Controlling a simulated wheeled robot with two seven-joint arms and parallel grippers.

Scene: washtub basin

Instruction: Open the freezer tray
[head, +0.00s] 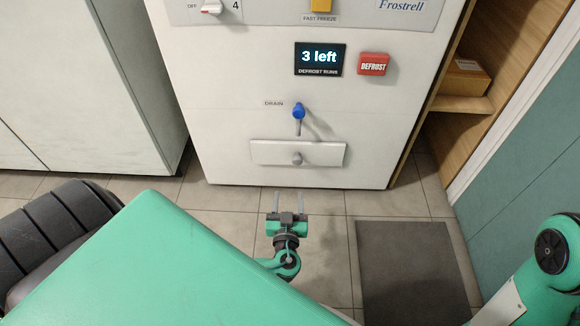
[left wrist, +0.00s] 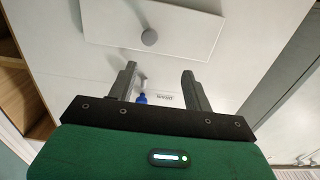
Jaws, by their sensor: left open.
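The freezer tray (head: 325,153) is a wide white panel low on the freezer front, with a round grey knob (head: 297,158) in its middle. It looks shut against the front. In the left wrist view the tray (left wrist: 185,28) and its knob (left wrist: 149,37) show upside down. My left gripper (head: 289,198) is open and empty, in front of and below the tray in the head view. Its fingers (left wrist: 160,75) point toward the freezer front, apart from the knob. My right gripper is out of view.
A blue drain lever (head: 298,111) sits just above the tray, with a red defrost button (head: 373,64) and a display (head: 319,58) higher up. A wooden shelf (head: 465,104) stands to the right. A dark mat (head: 413,270) lies on the tiled floor.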

